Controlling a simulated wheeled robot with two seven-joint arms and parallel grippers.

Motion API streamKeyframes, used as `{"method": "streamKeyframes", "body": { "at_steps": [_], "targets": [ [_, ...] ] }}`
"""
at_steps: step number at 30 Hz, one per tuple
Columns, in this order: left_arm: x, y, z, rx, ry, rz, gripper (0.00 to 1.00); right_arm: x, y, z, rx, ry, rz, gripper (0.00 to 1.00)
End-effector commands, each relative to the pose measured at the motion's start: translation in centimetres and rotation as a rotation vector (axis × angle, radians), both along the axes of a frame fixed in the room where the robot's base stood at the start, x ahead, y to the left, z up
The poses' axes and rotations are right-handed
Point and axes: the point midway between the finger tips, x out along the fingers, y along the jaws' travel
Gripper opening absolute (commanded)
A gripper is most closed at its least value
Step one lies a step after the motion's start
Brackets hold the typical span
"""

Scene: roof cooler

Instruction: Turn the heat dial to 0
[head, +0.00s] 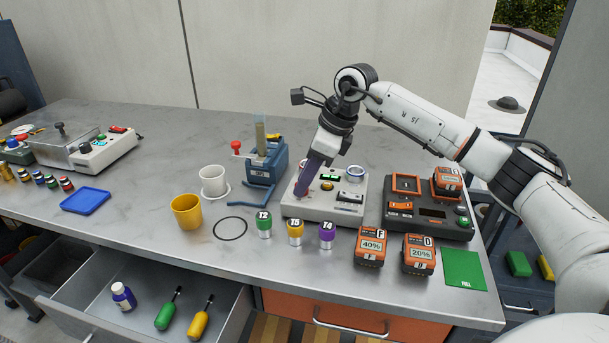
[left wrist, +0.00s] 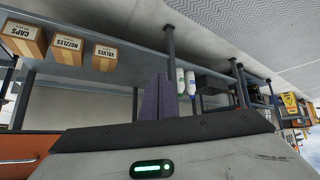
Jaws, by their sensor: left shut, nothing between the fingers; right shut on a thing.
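A light grey control box (head: 350,210) stands on the bench right of centre, with a small green display, a yellow button and a dark display on its top. My right gripper (head: 301,191) reaches down from above onto the left part of this box, its purple fingers shut. The heat dial appears to be between the fingertips; the fingers hide it, and I cannot read its setting. My left gripper does not show in the head view. In the left wrist view its purple fingers (left wrist: 158,101) are shut together with nothing between them.
A dark charger (head: 428,218) stands right. An open drawer (head: 225,300) juts out below.

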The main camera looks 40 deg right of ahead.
Motion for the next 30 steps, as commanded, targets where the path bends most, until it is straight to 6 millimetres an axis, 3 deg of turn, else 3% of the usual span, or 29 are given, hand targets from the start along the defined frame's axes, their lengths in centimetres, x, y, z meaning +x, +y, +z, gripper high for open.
{"method": "streamKeyframes", "body": {
  "at_steps": [15,30],
  "targets": [
    [-0.6,0.5,1.0,0.002,0.015,0.009,0.00,0.4,-0.4,0.3,-0.002,-0.004,0.423,0.02],
    [-0.6,0.5,1.3,0.004,0.015,0.007,0.00,0.5,-0.4,0.1,-0.005,-0.004,0.574,0.02]
  ]
}}
